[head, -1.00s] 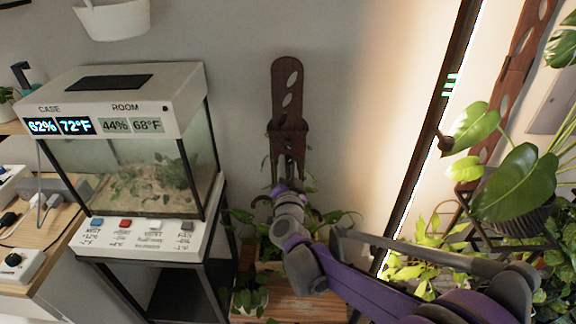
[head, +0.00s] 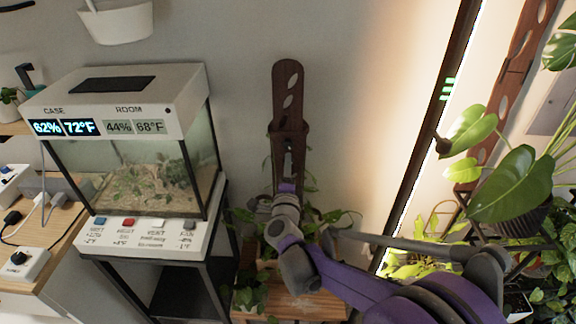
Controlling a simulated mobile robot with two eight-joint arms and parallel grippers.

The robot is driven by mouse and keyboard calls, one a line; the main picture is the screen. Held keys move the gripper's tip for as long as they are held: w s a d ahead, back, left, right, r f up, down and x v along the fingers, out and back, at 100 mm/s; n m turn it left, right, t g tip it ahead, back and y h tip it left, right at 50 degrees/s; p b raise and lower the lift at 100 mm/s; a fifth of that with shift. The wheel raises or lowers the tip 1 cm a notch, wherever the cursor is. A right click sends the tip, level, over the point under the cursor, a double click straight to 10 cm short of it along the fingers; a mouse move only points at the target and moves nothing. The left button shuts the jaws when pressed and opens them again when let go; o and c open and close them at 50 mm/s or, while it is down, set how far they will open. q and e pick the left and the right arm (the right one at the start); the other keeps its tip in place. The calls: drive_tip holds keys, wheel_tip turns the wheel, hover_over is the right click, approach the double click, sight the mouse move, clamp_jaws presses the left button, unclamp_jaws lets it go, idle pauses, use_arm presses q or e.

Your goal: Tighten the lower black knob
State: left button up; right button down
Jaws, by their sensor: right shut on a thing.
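My right gripper (head: 287,160) points up at the lower part of a slotted dark-wood bracket (head: 288,80) on the wall. Its fingers are shut at the bracket's front, where the lower black knob would be gripped. The knob itself is hidden by the fingers and too small to make out. My right arm comes in from the lower right and covers part of the plants below. My left gripper is not in view.
A terrarium (head: 120,85) on a black stand is to the left. A wooden plant table (head: 310,305) with leafy plants is below the gripper. A tall lit light bar (head: 425,125) and a large-leaved plant (head: 520,185) stand to the right.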

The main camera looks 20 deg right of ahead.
drive_tip(key=shift+m+g+h+p, duration=0.4)
drive_tip(key=shift+m+p, duration=0.45)
drive_tip(key=shift+m, duration=4.25)
drive_tip(key=c, duration=0.5)
unclamp_jaws()
drive_tip(key=shift+a, duration=0.1)
drive_tip(key=v, duration=1)
drive_tip(key=shift+s+a, duration=0.1)
drive_tip(key=shift+s, duration=0.3)
